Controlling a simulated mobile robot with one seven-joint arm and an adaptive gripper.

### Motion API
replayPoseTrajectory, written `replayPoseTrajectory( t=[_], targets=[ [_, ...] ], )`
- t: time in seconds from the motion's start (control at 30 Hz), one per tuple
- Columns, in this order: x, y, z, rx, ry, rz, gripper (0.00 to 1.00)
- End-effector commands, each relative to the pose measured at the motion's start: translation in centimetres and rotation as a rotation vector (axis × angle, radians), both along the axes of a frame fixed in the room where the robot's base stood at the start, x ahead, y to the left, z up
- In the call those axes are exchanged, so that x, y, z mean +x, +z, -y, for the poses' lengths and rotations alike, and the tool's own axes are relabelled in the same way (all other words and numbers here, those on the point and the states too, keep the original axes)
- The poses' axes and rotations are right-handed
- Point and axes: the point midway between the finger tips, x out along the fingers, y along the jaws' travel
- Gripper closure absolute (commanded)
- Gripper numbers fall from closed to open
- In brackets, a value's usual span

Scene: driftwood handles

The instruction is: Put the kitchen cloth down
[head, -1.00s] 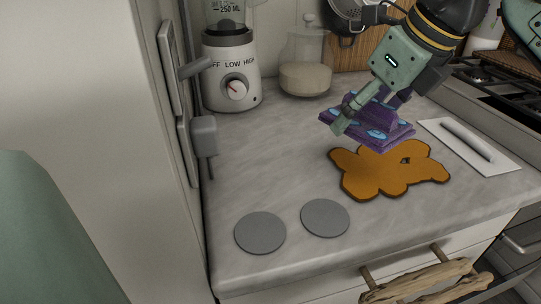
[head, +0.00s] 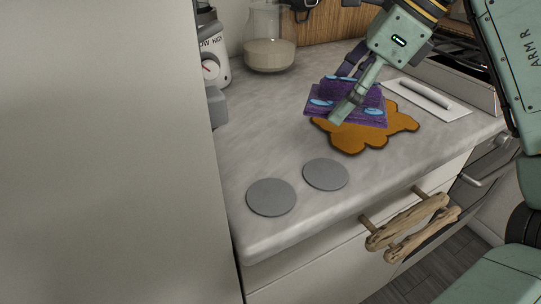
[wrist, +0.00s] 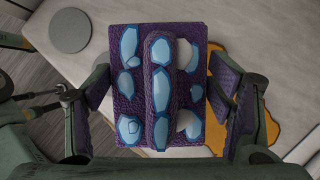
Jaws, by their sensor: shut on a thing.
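The kitchen cloth (head: 345,108) is purple with blue patches, a flat rectangle with a raised ridge along its middle. My gripper (head: 348,98) is shut on it, with one finger on the near side in the head view. In the wrist view the cloth (wrist: 130,100) lies between my gripper's two fingers (wrist: 162,103). It overlaps the back left part of an orange, irregularly shaped mat (head: 365,138) in the head view. I cannot tell whether the cloth touches the mat or hangs just above it.
Two grey round discs (head: 271,197) (head: 325,174) lie near the counter's front left. A white plate with a bar (head: 428,97) lies to the right, before the stove. A blender (head: 210,62) and a glass jug (head: 268,45) stand behind. Driftwood handles (head: 408,222) stick out below.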

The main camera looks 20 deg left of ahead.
Motion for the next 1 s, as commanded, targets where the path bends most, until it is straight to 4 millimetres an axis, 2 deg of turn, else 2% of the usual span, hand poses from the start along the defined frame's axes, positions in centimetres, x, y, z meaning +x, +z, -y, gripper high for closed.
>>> replayPoseTrajectory(
  t=[0.2, 0.5, 0.6, 0.83, 1.0],
  targets=[
    [-4.7, 0.1, -3.6, -0.003, 0.003, 0.004, 0.7],
    [-9.5, 0.0, -7.4, -0.001, 0.002, 0.001, 0.7],
    [-9.2, -1.8, -7.2, 0.001, -0.001, -0.003, 0.7],
    [-9.2, -3.7, -7.2, 0.001, -0.001, -0.002, 0.7],
    [-9.2, -6.2, -7.2, 0.001, -0.001, -0.003, 0.7]
  ],
)
